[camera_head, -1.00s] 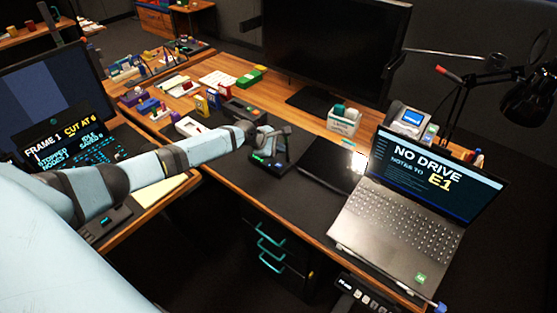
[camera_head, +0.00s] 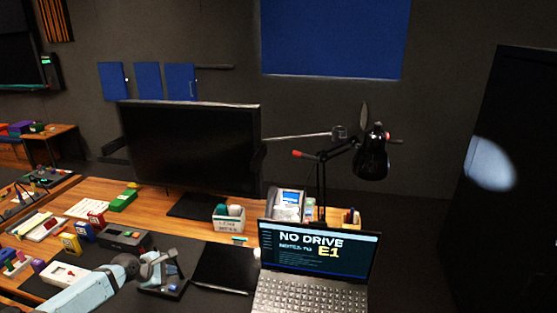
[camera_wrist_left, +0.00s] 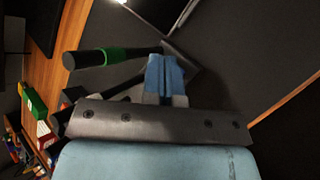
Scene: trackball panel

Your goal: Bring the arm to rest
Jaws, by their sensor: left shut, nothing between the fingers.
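My left arm comes in from the lower left in the head view. Its gripper (camera_head: 158,266) is at the small dark panel (camera_head: 176,290) on the black desk mat and hides part of it. In the left wrist view, the blue-tipped fingers (camera_wrist_left: 165,76) are together with nothing held between them. A black rod with a green band (camera_wrist_left: 112,56) shows beside the fingertips there. I cannot tell whether the gripper touches the panel. My right gripper is not in view.
An open laptop (camera_head: 315,255) stands right of the panel, with a flat black pad (camera_head: 222,268) between them. Behind are a large monitor (camera_head: 190,145), a white holder (camera_head: 228,218) and a black lamp (camera_head: 371,160). Several small boxes crowd the desk on the left.

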